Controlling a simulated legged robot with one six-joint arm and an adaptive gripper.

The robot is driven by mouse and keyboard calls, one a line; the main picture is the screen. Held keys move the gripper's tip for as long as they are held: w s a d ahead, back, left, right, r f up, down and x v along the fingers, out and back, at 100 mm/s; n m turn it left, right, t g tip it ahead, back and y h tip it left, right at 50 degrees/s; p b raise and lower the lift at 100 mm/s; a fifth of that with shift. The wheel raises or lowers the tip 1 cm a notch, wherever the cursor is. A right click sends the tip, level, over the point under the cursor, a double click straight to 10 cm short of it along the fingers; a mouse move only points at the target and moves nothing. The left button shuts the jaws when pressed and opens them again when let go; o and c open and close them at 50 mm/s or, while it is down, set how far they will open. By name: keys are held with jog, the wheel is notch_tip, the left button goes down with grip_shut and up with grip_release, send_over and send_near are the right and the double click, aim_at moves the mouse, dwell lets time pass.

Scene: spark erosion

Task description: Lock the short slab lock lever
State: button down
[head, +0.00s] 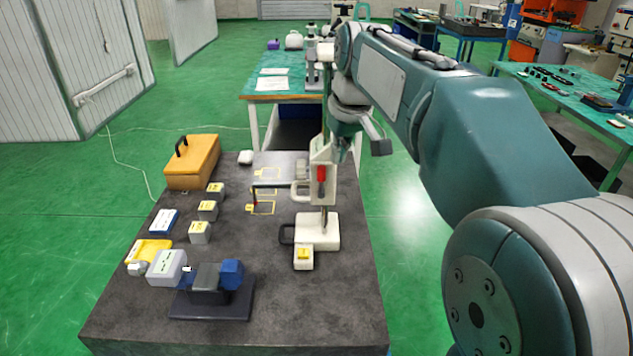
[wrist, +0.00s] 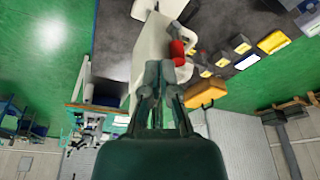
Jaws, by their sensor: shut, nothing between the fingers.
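A white upright instrument (head: 318,228) stands on the dark stone table. A short red part (head: 321,173), which looks like the lock lever, sits on its white head. The red part also shows in the wrist view (wrist: 177,52), just beyond and slightly right of my fingertips. My gripper (wrist: 160,75) is shut and empty, close to the white body (wrist: 150,50). In the head view my gripper is beside the top of the instrument and mostly hidden by my wrist. I cannot tell whether the fingers touch the lever.
The stone table (head: 330,310) also carries an orange toolbox (head: 192,162), several small labelled blocks, and a blue-grey vise (head: 210,285) at the front. A small yellow-topped block (head: 303,257) stands before the instrument base. The table's front right is clear. A green-topped bench (head: 270,83) stands behind.

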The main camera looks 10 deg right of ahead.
aim_at(321, 181)
jog(key=shift+s+x, duration=0.25)
jog(key=shift+x, duration=0.8)
jog(key=shift+f, duration=0.1)
dwell(0.5)
